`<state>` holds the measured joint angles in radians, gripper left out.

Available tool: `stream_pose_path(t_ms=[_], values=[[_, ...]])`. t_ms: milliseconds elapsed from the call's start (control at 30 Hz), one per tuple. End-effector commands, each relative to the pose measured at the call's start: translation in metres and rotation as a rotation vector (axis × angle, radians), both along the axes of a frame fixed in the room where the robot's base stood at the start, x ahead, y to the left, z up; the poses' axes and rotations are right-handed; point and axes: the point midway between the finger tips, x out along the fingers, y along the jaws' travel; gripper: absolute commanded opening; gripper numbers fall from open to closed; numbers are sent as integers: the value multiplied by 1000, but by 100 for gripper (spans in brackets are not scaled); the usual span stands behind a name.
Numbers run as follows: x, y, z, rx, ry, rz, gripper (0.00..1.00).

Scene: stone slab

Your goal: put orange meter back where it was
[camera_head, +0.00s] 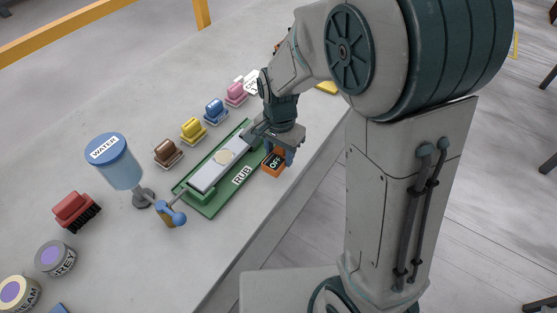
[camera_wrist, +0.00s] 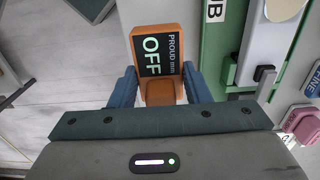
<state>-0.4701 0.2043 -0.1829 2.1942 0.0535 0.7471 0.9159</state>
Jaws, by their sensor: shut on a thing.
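The orange meter (camera_head: 273,162) has a black display reading "OFF". In the head view it is at the slab's front edge, close to the right end of the green tray. In the wrist view the meter (camera_wrist: 158,50) shows "PROUD mm" and "OFF" on its face. My gripper (camera_head: 285,155) is shut on the meter, and in the wrist view its two blue fingers (camera_wrist: 160,90) stand on either side of the meter's narrower end. Whether the meter touches the slab is hard to tell.
The green tray (camera_head: 208,206) marked "RUB" holds a long grey stone (camera_head: 207,178). Brown (camera_head: 168,152), yellow (camera_head: 193,129), blue (camera_head: 215,110) and pink (camera_head: 236,94) blocks line its far side. A water container (camera_head: 118,170), red brush (camera_head: 74,208) and round tins (camera_head: 55,258) stand left.

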Motion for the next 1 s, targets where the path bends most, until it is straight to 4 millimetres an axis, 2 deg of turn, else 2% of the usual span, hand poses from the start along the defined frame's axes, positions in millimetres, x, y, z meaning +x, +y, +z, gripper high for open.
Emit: stream_pose_path(t_ms=[300, 767, 800, 833, 1000], values=[[0, 2, -38, -1, 3, 0, 13], [0, 2, -46, 0, 0, 1, 13], [0, 2, -45, 0, 0, 1, 54], [0, 2, -45, 0, 0, 1, 63], [0, 2, -45, 0, 0, 1, 65]])
